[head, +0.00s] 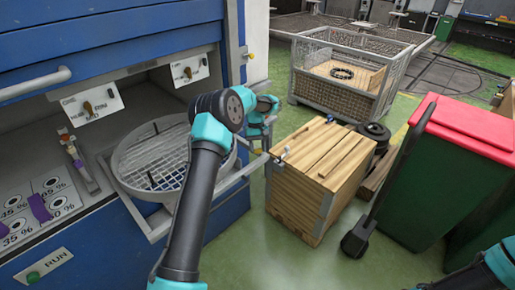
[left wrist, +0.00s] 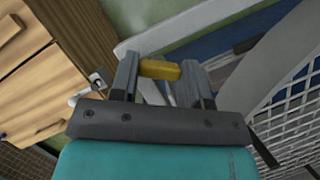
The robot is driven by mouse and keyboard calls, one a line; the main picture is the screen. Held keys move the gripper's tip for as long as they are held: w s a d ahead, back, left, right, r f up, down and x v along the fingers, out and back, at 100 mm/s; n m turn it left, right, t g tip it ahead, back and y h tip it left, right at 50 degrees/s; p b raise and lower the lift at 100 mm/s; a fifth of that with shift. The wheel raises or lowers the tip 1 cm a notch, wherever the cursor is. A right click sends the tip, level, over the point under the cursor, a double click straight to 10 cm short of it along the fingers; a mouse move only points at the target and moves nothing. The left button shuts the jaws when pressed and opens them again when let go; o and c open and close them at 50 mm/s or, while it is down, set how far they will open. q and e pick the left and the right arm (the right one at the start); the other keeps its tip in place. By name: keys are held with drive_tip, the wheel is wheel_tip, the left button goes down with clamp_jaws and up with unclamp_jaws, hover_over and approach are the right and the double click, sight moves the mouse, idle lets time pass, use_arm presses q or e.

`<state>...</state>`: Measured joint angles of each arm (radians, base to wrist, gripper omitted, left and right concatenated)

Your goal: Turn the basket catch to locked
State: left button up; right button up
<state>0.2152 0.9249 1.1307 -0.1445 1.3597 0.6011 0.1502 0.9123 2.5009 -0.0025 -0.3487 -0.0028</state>
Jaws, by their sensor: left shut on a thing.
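The round wire-mesh basket (head: 150,165) sits in a metal frame at the front of the blue machine. Its mesh also shows at the right of the left wrist view (left wrist: 293,135). My left gripper (head: 264,140) is beside the basket's right edge, between it and the wooden crate. In the left wrist view, my left gripper (left wrist: 158,75) is shut on a yellow catch handle (left wrist: 160,69), which lies crosswise between the fingers. In the head view my wrist hides this handle, and I cannot tell the catch's exact angle. My right gripper is out of view; only part of that arm shows at bottom right.
A wooden crate (head: 310,185) stands close to the right of my left gripper. A green bin with a red lid (head: 475,125) is farther right. A wire cage (head: 350,75) stands behind. The machine's panel (head: 25,215) with a RUN button is at left.

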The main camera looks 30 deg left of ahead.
use_arm(q)
drive_tip(key=m+y, duration=0.1)
drive_tip(key=m, duration=0.1)
drive_tip(key=m+y, duration=0.1)
drive_tip(key=m, duration=0.2)
drive_tip(key=shift+d+m+g, duration=0.1)
drive_tip(key=shift+m+g, duration=0.2)
drive_tip(key=shift+g, duration=0.1)
drive_tip(key=m+y, duration=0.2)
drive_tip(key=m, duration=0.3)
drive_tip(key=shift+m, duration=0.3)
drive_tip(key=o, duration=0.9)
drive_tip(key=shift+w, duration=0.1)
drive_tip(key=v, duration=1.7)
drive_tip(key=shift+w+d+r, duration=0.1)
drive_tip(key=shift+d+r, duration=0.05)
drive_tip(key=shift+d, duration=0.05)
